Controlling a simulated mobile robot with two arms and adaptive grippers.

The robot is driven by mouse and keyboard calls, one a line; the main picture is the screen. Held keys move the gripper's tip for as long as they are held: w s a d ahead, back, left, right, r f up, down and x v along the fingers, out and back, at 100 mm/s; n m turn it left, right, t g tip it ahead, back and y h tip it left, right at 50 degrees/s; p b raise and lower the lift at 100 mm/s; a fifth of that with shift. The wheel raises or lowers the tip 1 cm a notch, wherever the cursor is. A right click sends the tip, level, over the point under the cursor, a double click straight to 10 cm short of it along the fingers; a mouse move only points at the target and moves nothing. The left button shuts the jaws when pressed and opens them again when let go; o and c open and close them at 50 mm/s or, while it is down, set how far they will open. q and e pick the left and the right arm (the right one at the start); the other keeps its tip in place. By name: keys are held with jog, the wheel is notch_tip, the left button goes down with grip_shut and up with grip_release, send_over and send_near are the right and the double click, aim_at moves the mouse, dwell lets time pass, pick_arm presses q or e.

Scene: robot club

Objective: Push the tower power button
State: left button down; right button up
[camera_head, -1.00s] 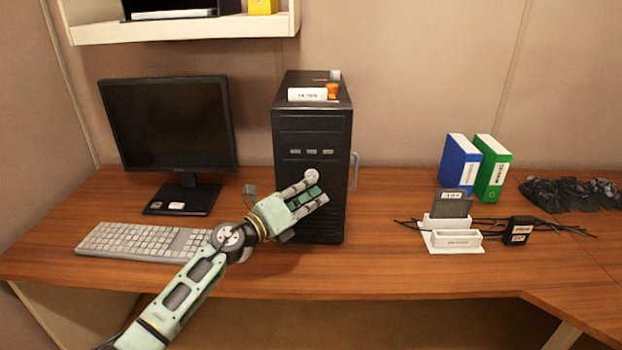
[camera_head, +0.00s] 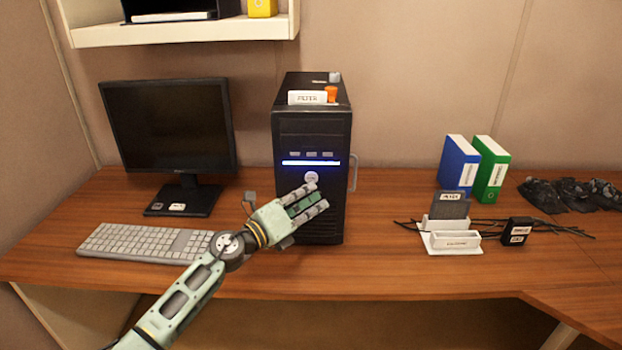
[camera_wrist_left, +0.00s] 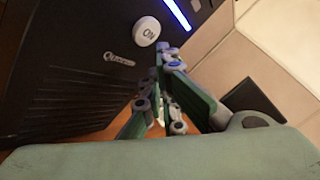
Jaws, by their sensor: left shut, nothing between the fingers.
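The black computer tower (camera_head: 312,130) stands upright on the desk. A blue light strip (camera_head: 311,163) glows across its front, and it also shows in the left wrist view (camera_wrist_left: 178,14). In the left wrist view the gripper (camera_wrist_left: 170,60) is beside the button. I cannot tell whether they touch. My right gripper is not in view.
A monitor (camera_head: 168,125) and a keyboard (camera_head: 140,241) are left of the tower. A filter box (camera_head: 307,98) and an orange item (camera_head: 331,94) sit on top of it. A white holder (camera_head: 455,241), cables and binders (camera_head: 491,168) are to the right, with clear desk between.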

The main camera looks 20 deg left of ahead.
pick_arm(q)
jog(key=s+d+p, duration=0.1)
jog(key=s+p, duration=0.2)
jog(key=s, duration=0.2)
jog(key=shift+s+d, duration=0.35)
jog(key=shift+s, duration=0.05)
